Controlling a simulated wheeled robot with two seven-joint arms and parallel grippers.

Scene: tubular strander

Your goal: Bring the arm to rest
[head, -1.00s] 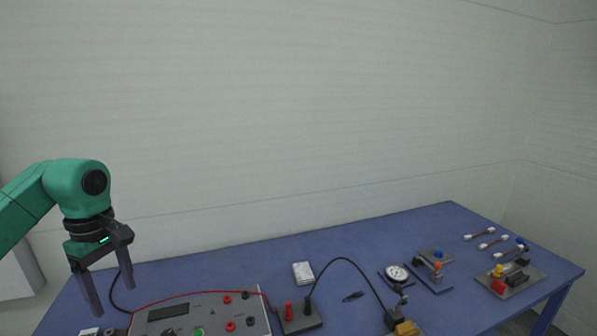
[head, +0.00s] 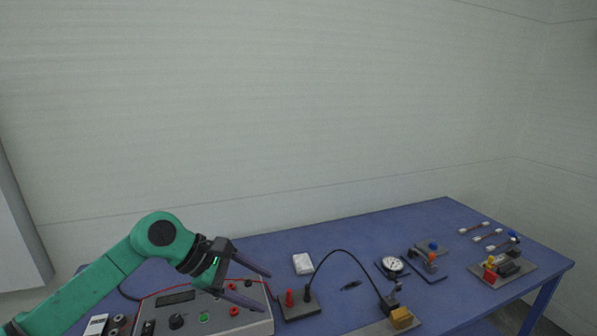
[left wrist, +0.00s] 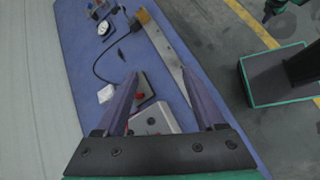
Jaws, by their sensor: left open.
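My left arm is green and comes in from the left in the head view. Its gripper (head: 267,290) is open and empty, with its two dark fingers pointing right, above the grey control box (head: 180,325). The blue table (head: 275,252) lies below. My right gripper is not recognisable in either view.
A terminal block with red posts (head: 299,304), a white block (head: 303,264), a dial gauge (head: 392,265) and a yellow-brown block (head: 401,318) are on the table. A fixture plate (head: 502,272) and several small connectors sit at the right. The wall behind is bare.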

